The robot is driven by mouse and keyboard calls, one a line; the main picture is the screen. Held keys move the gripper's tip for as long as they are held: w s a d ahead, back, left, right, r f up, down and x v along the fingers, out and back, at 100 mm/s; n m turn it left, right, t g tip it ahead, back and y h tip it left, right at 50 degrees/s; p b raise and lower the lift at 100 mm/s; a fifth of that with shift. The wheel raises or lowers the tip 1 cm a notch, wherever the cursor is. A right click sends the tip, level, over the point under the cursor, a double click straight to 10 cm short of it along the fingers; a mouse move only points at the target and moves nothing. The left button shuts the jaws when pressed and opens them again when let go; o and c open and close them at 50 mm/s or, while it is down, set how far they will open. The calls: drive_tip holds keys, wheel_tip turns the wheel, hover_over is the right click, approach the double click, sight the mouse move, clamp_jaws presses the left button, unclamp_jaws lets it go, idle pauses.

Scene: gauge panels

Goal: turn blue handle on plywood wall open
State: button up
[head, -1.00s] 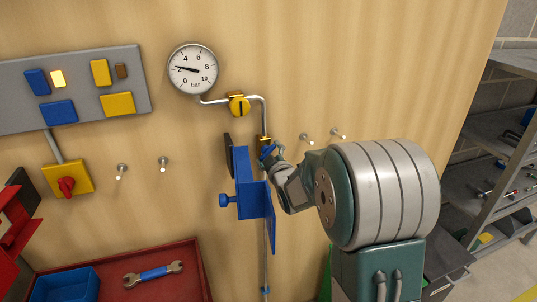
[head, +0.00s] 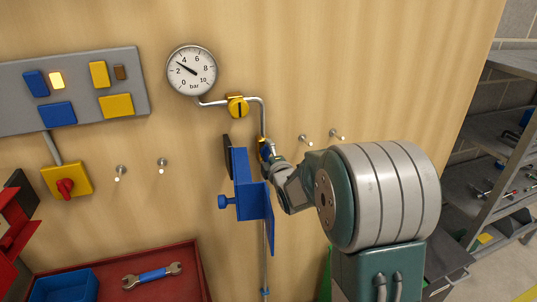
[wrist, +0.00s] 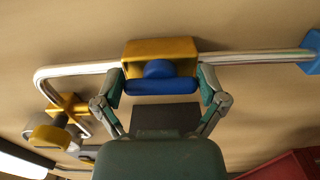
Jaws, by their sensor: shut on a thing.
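The blue handle (wrist: 160,86) sits on a yellow valve body (wrist: 160,50) on a metal pipe. In the wrist view the handle lies about parallel to the pipe. My gripper (wrist: 160,84) has one finger at each end of the handle and is shut on it. In the head view my gripper (head: 268,150) is at the valve on the plywood wall (head: 330,60), and its own wrist parts hide most of the handle. The round gauge (head: 192,70) above left has its needle between 2 and 4.
A second yellow valve (head: 238,106) sits on the pipe near the gauge. A grey button panel (head: 130,60) and a red switch (head: 65,187) are at left. A red tray (head: 195,275) holds a wrench (head: 152,275). Wall pegs (head: 305,140) stick out beside my arm. Shelves (head: 500,140) stand at right.

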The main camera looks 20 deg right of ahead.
drive_tip(key=shift+a+f+n, duration=0.1)
drive_tip(key=shift+f+n, duration=0.2)
drive_tip(key=o, duration=0.8)
drive_tip(key=shift+s, duration=0.1)
drive_tip(key=s, duration=1.1)
drive_tip(key=shift+s, duration=0.4)
drive_tip(key=shift+r, duration=0.1)
